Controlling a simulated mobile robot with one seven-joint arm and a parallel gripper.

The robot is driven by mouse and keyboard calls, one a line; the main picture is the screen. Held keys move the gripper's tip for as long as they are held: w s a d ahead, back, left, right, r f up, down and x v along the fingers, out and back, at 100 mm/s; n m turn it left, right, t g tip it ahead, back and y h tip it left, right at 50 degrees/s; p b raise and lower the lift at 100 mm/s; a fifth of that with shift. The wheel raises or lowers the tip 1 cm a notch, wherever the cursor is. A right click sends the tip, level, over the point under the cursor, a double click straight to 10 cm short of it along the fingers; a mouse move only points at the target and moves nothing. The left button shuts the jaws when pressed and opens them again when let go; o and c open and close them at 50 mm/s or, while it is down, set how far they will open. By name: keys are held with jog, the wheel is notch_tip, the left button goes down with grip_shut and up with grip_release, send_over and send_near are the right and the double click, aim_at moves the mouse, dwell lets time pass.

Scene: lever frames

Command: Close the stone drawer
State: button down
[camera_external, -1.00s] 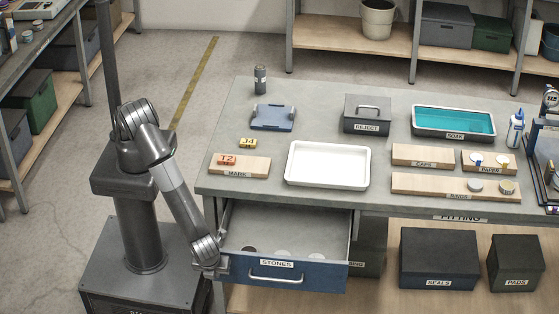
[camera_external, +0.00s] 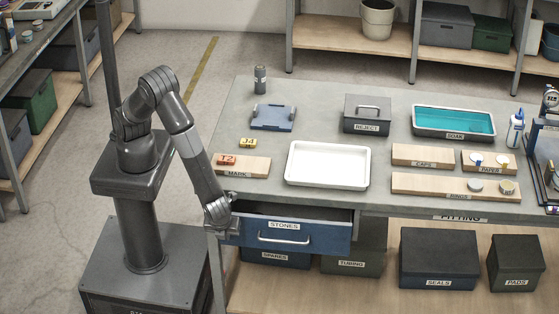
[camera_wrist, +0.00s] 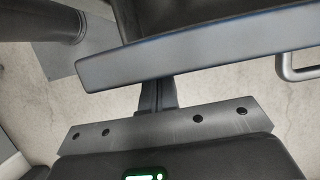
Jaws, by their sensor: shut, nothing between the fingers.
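The stone drawer (camera_external: 320,240) has a blue front labelled STONES and a pale bar handle (camera_external: 284,240). It hangs under the bench top and stands partly open, with a narrow strip of its inside showing. The stones inside are hidden in the outside view. My gripper (camera_external: 232,222) is shut and empty at the left end of the drawer front. In the wrist view the drawer front (camera_wrist: 200,45) crosses the picture close to the gripper (camera_wrist: 158,85), with part of the handle (camera_wrist: 290,70) at the right. I cannot tell whether the fingers touch the front.
The bench top (camera_external: 225,140) holds a white tray (camera_external: 328,165), a MARK board (camera_external: 240,167), a blue holder (camera_external: 273,117) and a REJECT box (camera_external: 367,115). Boxes labelled SPARES (camera_external: 275,260) and TUBING (camera_external: 352,262) stand below the drawer.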

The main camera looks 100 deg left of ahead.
jog(key=a, duration=0.9)
jog(key=shift+a, duration=0.45)
jog(key=shift+d, duration=0.1)
